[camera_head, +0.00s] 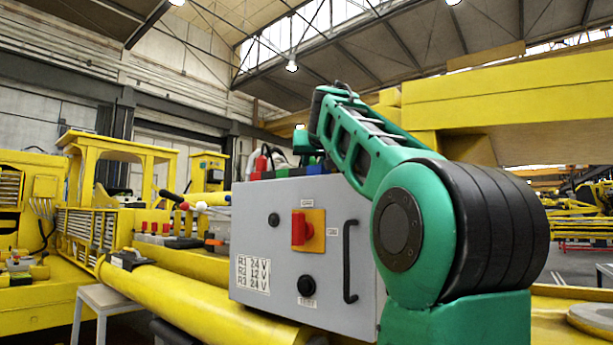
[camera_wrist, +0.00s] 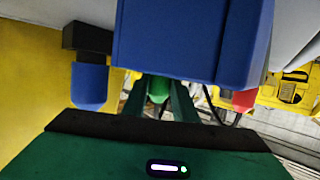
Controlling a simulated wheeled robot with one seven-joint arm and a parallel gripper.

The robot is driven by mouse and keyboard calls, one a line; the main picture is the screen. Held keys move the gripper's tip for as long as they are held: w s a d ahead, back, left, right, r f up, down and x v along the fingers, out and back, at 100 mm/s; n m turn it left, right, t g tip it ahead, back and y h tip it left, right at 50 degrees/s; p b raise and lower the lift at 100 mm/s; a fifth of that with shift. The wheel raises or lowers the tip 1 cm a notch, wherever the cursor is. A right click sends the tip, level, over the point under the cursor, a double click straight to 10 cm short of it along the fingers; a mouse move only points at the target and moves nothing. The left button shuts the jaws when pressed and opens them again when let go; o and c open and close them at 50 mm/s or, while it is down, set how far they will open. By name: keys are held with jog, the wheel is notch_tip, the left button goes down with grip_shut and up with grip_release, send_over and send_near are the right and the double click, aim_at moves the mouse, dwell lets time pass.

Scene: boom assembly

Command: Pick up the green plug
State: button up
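In the wrist view, my gripper (camera_wrist: 159,100) has two dark green fingers that stand apart. A brighter green piece, seemingly the green plug (camera_wrist: 158,88), shows between and beyond them. Whether the fingers touch it is not clear. A large blue block (camera_wrist: 190,40) hides its upper part and the fingertips. In the head view, a small green piece (camera_head: 283,173) sits on top of the grey control box (camera_head: 275,235), between red and blue ones.
A blue plug-like piece (camera_wrist: 89,86) with a dark top stands left of my fingers, and a red piece (camera_wrist: 243,99) is at right. The box has a red switch (camera_head: 302,229) and a black handle (camera_head: 349,262). Yellow machinery (camera_head: 120,160) fills the left side.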

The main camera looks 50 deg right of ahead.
jog(key=shift+r, duration=0.1)
jog(key=shift+r, duration=1.9)
jog(key=w+a+r, duration=0.3)
jog(key=a+r, duration=0.4)
jog(key=a, duration=0.4)
jog(key=shift+w, duration=0.35)
